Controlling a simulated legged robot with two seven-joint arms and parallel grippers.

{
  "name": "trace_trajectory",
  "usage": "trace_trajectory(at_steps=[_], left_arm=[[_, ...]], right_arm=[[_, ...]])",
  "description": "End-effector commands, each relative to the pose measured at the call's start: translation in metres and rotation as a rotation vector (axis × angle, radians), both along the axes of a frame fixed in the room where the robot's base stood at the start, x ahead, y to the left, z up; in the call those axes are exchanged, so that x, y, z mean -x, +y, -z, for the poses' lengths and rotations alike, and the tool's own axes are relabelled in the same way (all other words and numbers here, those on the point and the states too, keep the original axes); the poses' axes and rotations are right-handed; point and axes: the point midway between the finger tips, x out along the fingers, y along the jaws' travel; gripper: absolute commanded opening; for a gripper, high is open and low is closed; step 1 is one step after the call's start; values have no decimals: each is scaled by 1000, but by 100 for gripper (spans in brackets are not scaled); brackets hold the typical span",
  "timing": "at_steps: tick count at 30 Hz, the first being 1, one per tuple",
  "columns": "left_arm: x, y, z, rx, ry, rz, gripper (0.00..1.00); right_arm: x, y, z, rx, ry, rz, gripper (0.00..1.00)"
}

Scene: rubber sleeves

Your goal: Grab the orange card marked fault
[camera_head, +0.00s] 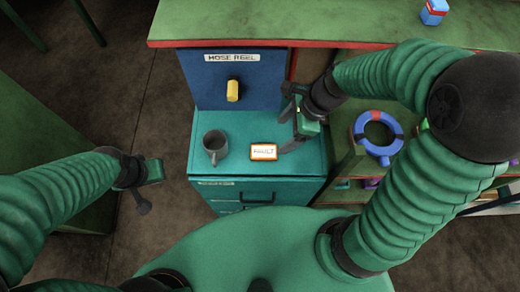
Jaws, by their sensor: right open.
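The orange-rimmed card (264,152) with a white face reading FAULT lies flat on the teal cabinet top (297,158). My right gripper (285,121) is just to the right of the card and above the cabinet top, apart from the card. It is open, with nothing between its fingers. My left gripper (147,190) is at the left, over the floor and away from the cabinet. Its fingers are too small and dark to tell whether they are open or shut.
A dark grey mug (215,147) stands left of the card. Behind is a blue panel (208,84) labelled HOSE REEL with a yellow knob (233,90). A green shelf (344,156) at the right holds a blue ring (391,151) with red marks. The back counter (270,24) holds a blue container (434,12).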

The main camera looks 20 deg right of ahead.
Motion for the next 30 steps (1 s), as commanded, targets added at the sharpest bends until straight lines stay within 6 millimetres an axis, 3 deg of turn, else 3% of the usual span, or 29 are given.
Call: trace_trajectory(at_steps=[1,6,13,18,27,30], left_arm=[[0,0,4,0,0,1,0],[0,0,10,0,0,1,0],[0,0,12,0,0,1,0],[0,0,15,0,0,0,0],[0,0,15,0,0,1,0],[0,0,15,0,0,1,0]], right_arm=[[-1,6,16,-3,7,-3,75],[-6,26,54,1,7,-4,75],[-8,39,77,6,2,-4,75],[-11,49,107,3,4,-4,75],[-14,51,118,5,0,-1,75],[-14,51,118,7,-1,-1,64]])
